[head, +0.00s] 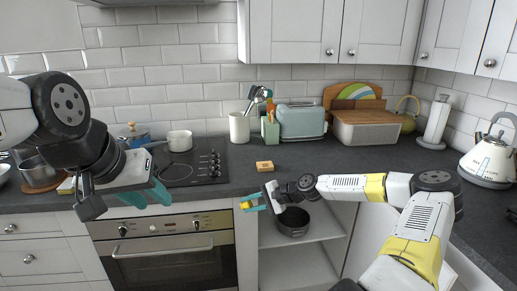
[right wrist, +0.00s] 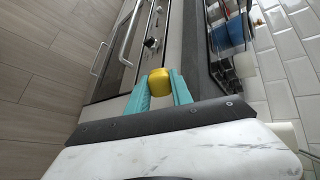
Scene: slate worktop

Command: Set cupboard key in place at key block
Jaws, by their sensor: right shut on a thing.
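My right gripper (head: 248,203) is in front of the counter's edge, near the open cupboard. It is shut on a small yellow piece, the cupboard key by its place (head: 245,205). In the right wrist view the yellow key (right wrist: 159,82) sits between the teal fingertips (right wrist: 160,88); only its rounded yellow end shows. The key block looks to be the small orange block (head: 265,167) on the worktop, behind and above the gripper, apart from the key. My left gripper (head: 148,197) hangs in front of the oven, its teal fingers apart and nothing seen between them.
A black hob (head: 190,172) with a pot (head: 179,140) lies left of the block. A utensil holder (head: 239,127), toaster (head: 301,121) and bread bin (head: 366,127) stand behind. A dark pot (head: 292,222) sits in the open cupboard below. The worktop around the block is clear.

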